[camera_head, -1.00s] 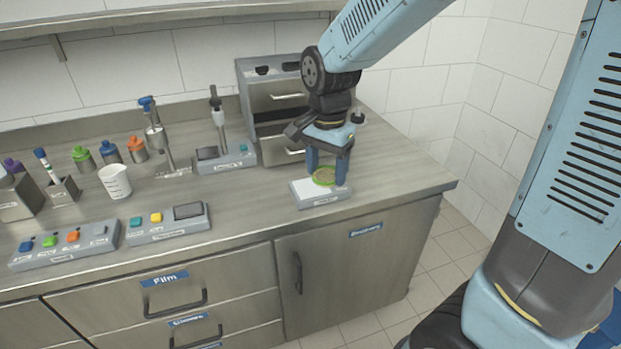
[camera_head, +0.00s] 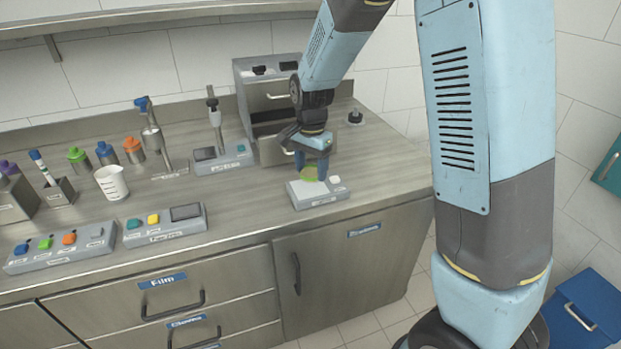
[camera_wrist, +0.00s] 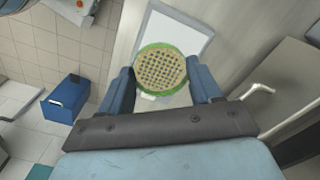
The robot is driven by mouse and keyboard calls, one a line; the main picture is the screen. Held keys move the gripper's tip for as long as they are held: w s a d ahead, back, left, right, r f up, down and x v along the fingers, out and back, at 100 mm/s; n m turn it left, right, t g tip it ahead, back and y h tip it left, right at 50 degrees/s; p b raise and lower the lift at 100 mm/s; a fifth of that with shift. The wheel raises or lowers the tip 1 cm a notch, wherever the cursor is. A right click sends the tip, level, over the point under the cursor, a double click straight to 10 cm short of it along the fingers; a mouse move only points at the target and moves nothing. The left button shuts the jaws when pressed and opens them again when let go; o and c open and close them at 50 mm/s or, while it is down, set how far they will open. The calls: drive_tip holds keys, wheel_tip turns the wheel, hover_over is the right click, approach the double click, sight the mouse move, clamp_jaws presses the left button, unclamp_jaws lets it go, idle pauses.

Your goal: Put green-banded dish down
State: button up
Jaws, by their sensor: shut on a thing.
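The green-banded dish (camera_wrist: 160,70) is a round dish with a green rim and a dotted, tan inside. My gripper (camera_wrist: 163,84) is shut on it, with a blue finger at each side in the wrist view. I cannot tell whether the dish touches the plate.
A grey drawer unit (camera_head: 262,84) stands close behind my gripper. A dispenser stand (camera_head: 222,158) is to its left, with a white beaker (camera_head: 112,182) farther left. Button panels (camera_head: 165,226) line the front. The counter (camera_head: 385,160) is clear to the right.

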sight(310, 187)
drive_tip(key=shift+w+a+f, duration=0.15)
drive_tip(key=shift+w+f, duration=0.55)
drive_tip(key=shift+f, duration=1.65)
drive_tip(key=shift+f, duration=0.1)
drive_tip(key=o, duration=1)
